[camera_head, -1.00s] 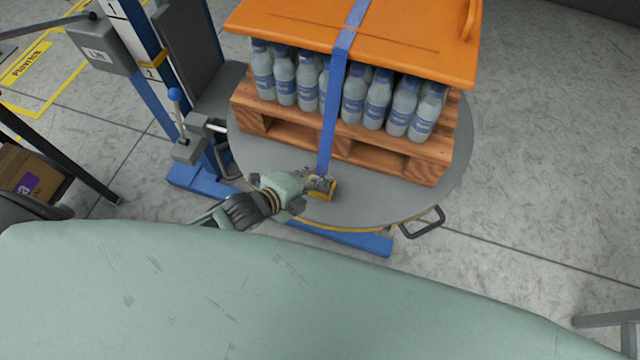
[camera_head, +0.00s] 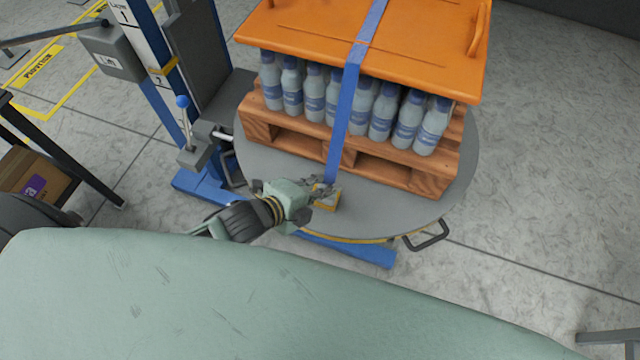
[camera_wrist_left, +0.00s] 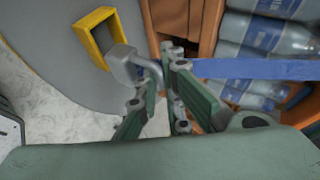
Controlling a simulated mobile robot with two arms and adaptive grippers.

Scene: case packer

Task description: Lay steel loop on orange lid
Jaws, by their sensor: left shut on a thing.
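The orange lid (camera_head: 420,50) lies on top of the bottles, with a blue strap (camera_head: 341,120) running over it and down the front. My left gripper (camera_head: 322,191) is at the strap's lower end, over the near edge of the round grey table. In the left wrist view, a grey steel loop (camera_wrist_left: 154,71) curves from a grey block beside a yellow frame (camera_wrist_left: 96,32) to between my left fingers (camera_wrist_left: 158,98). The fingers are shut on it and partly hide it. The blue strap extends right from the fingers there. My right gripper is out of view.
Several bottles (camera_head: 361,104) stand on a wooden pallet (camera_head: 400,172) on the round grey table (camera_head: 455,165). A blue lift column with a lever (camera_head: 184,115) stands at the left. A handle (camera_head: 427,235) sticks out of the table's near right edge.

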